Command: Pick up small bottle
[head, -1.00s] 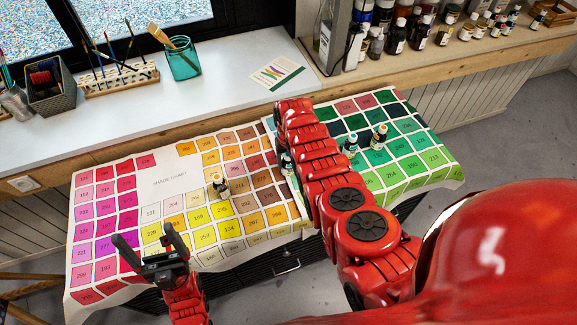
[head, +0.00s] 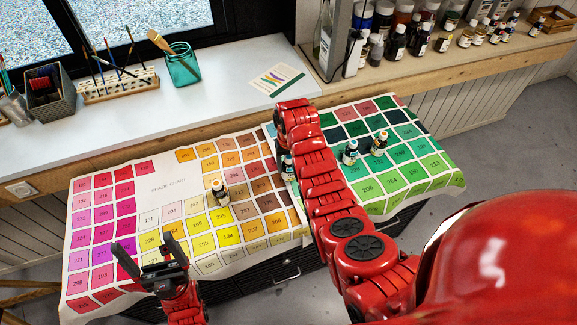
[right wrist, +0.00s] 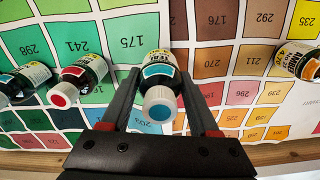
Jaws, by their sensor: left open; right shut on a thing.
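The small bottle (right wrist: 162,72) has a white cap and a teal-and-white label. In the right wrist view my right gripper (right wrist: 157,68) is shut on it, one finger on each side. In the head view a small bottle (head: 288,168), which looks like the same one, shows partly beside my right arm; my right gripper's fingers are hidden there. The bottle appears over the boundary between the chart's green and brown squares; I cannot tell whether it is lifted. My left gripper (head: 149,250) is open and empty over the chart's front left.
An amber-label bottle (head: 219,190) stands on the colour chart (head: 168,186). Paint bottles (head: 419,40) line the back ledge. A teal jar (head: 183,67) stands at the back.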

